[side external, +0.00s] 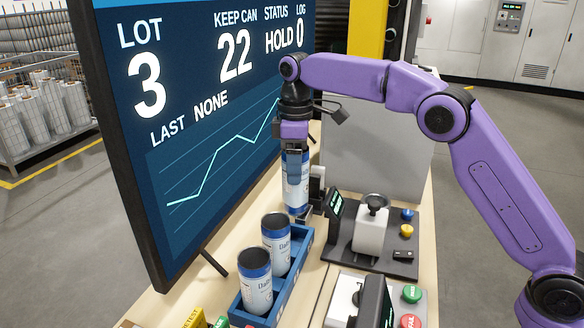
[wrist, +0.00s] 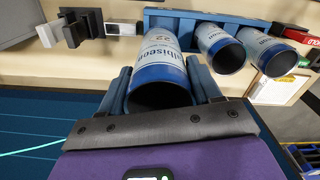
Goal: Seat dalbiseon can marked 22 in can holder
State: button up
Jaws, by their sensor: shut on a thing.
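My gripper (side external: 295,152) points down and is shut on a blue-and-white dalbiseon can (side external: 297,188). In the wrist view the can (wrist: 164,56) sits between the two blue-grey fingers, with its dark open end toward the camera, and "22" shows on its label. The can looks upright, near the far end of the blue rack (side external: 269,292). I cannot tell whether its lower end is clear of the rack. A black forked fixture (side external: 317,186), possibly the can holder, stands just right of the can. It is also in the wrist view (wrist: 74,29), left of the can, apart and empty.
Two more cans stand in the rack, one nearer (side external: 256,284) and one behind it (side external: 276,246). A large screen (side external: 215,110) rises close on the left, reading KEEP CAN 22. A lever station (side external: 371,228) and a button panel (side external: 411,294) occupy the right of the bench.

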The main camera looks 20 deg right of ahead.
jog(key=w+d+r+m, duration=0.1)
jog(key=d+r+m, duration=0.25)
jog(key=d, duration=0.25)
jog(key=d+r+m, duration=0.2)
jog(key=d+m, duration=0.2)
jog(key=d, duration=0.2)
jog(key=s+d+f+m, duration=0.2)
jog(key=s+d+f, duration=0.15)
jog(key=d, duration=0.35)
jog(key=s+d+f+m, duration=0.3)
jog(key=d+f, duration=0.1)
jog(key=d, duration=0.2)
jog(key=w+r+n, duration=0.3)
jog(key=w+n, duration=0.3)
jog(key=n, duration=0.1)
jog(key=shift+a+r, duration=0.15)
